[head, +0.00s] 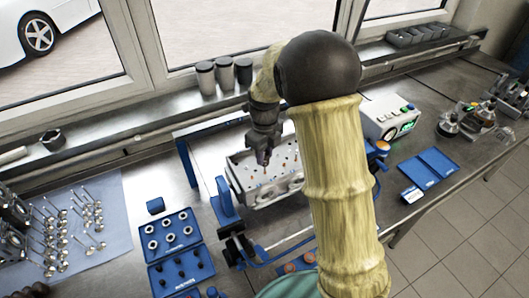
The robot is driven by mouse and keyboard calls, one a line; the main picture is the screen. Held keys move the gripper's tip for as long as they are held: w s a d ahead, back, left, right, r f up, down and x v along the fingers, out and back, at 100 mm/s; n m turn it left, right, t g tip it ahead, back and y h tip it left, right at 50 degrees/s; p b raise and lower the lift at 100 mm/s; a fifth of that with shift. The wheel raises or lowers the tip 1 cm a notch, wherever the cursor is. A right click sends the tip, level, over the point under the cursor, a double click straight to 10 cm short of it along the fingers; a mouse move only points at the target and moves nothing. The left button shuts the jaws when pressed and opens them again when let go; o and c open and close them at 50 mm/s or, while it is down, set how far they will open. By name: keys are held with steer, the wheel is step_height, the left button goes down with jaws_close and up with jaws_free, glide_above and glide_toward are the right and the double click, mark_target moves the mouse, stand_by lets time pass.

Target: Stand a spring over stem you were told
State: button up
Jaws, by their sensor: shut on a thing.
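A grey cylinder head (284,185) sits in a blue fixture (226,200) in the middle of the bench. Several thin valve stems (282,167) with small coloured tips stand up from its top. My gripper (263,160) points down over the left part of the head. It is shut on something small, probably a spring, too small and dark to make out. I cannot tell whether that thing is around a stem or above it. An open blue case (197,252) lies left of the head, with silver ring-like parts, possibly springs, in its upper half and dark parts in its lower half.
Loose valves (84,215) lie on a blue mat (118,187) at the left. A control box (388,117) and an open blue case (430,172) stand to the right. My arm hides the head's right side.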

steer(key=shift+f+b, duration=1.1)
steer(key=shift+f, duration=0.9)
stand_by(0.5)
steer(key=o, duration=1)
steer(key=shift+o, duration=0.2)
step_height(320, 180, up, 18)
steer(key=b, duration=0.2)
steer(key=shift+f+b, duration=0.25)
steer(key=shift+b, duration=0.05)
